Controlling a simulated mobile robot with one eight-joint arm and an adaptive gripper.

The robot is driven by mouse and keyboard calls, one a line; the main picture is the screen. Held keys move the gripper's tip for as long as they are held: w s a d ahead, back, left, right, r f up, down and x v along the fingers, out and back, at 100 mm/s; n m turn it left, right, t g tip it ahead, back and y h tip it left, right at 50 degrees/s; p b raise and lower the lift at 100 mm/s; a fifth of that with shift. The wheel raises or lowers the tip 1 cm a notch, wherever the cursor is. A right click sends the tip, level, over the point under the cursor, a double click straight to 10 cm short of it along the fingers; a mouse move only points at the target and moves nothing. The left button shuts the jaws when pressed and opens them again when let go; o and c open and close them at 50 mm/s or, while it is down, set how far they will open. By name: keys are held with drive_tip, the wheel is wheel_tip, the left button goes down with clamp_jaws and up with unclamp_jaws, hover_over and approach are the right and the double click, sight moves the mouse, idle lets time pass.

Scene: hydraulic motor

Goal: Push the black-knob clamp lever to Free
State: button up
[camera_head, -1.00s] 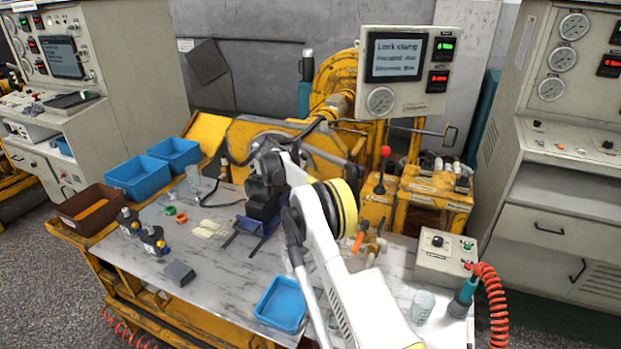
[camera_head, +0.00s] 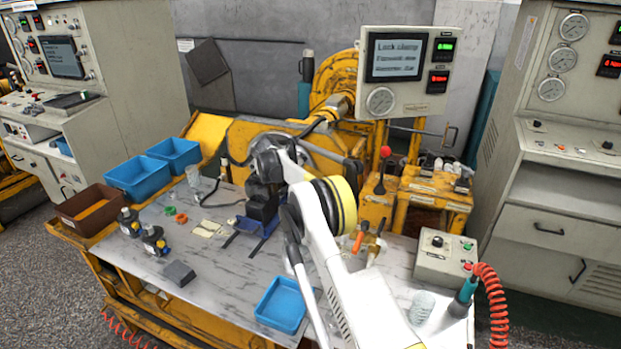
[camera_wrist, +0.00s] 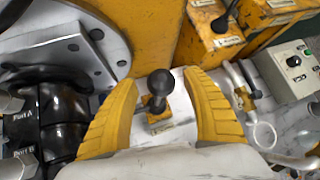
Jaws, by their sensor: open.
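The black-knob clamp lever (camera_wrist: 161,83) shows in the wrist view as a round black ball on a short stem above a small yellow base with a label plate (camera_wrist: 160,126). The label is too small to read. My gripper (camera_wrist: 160,78) is open, with one yellow finger left of the knob and the other right of it. Both fingers look apart from the knob; how far the knob lies below them I cannot tell. In the head view my arm hides the lever, and my gripper's fingers cannot be made out there.
A black motor body (camera_wrist: 52,115) marked Port A and Port B lies left in the wrist view, below a grey flange (camera_wrist: 75,45). A red-knob lever (camera_head: 385,152) stands right of my arm. The display (camera_head: 396,58) reads "Lock clamp". A control box (camera_head: 445,257) stands at right.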

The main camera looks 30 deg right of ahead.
drive_tip(key=v, duration=1)
drive_tip(key=shift+a+r, duration=0.25)
drive_tip(key=shift+a, duration=0.05)
drive_tip(key=s+a+r+m+t+y, duration=0.1)
drive_tip(key=s+a+r+m+y, duration=0.1)
drive_tip(key=s+a+r+m, duration=0.4)
drive_tip(key=s+a+r+m+t+y, duration=0.15)
drive_tip(key=s+r, duration=0.25)
drive_tip(key=s, duration=0.5)
drive_tip(key=s+a+r+m+y, duration=0.1)
drive_tip(key=s+a+r+m, duration=0.35)
drive_tip(key=s, duration=0.25)
drive_tip(key=s+a+f+m+y, duration=0.1)
drive_tip(key=s+a+f+m, duration=0.1)
drive_tip(key=s, duration=0.6)
drive_tip(key=s+a+f+m+t+y, duration=0.1)
drive_tip(key=s+a+f+m+y, duration=0.1)
drive_tip(key=s+m, duration=0.4)
drive_tip(key=s+a+f+m+t+y, duration=0.1)
drive_tip(key=s+a+f+m, duration=0.2)
drive_tip(key=s+a, duration=0.3)
drive_tip(key=s+m, duration=0.1)
drive_tip(key=s, duration=0.4)
drive_tip(key=shift+s+f, duration=0.3)
drive_tip(key=shift+s, duration=0.1)
